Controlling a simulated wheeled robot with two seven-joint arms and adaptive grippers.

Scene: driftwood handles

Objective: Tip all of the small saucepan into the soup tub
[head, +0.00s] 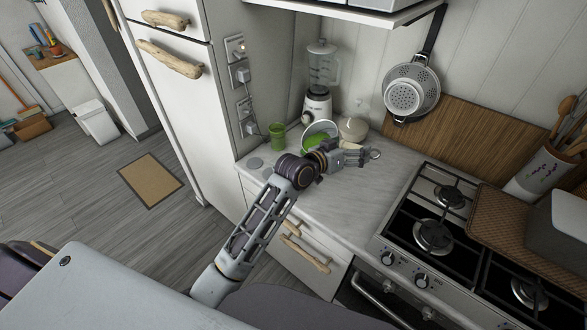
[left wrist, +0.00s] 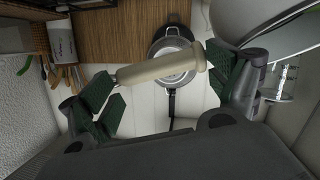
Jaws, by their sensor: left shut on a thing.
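The small saucepan (head: 321,130) is off-white outside, with green showing inside its rim. It is above the counter at the back left, its opening tilted toward the head camera. My left gripper (head: 362,157) is shut on its cream handle (left wrist: 160,70), which lies between the green finger pads in the left wrist view. The pan's pale body (left wrist: 262,18) fills that view's upper right. A green tub (head: 277,136) stands on the counter left of the pan; I cannot tell its contents or whether anything flows. My right gripper is not in view.
A blender (head: 318,88) and a beige rounded pot (head: 353,129) stand behind the pan. The gas hob (head: 435,233) is to the right. A strainer (head: 411,90) hangs on the wall. Bare counter (head: 335,203) lies in front of my gripper.

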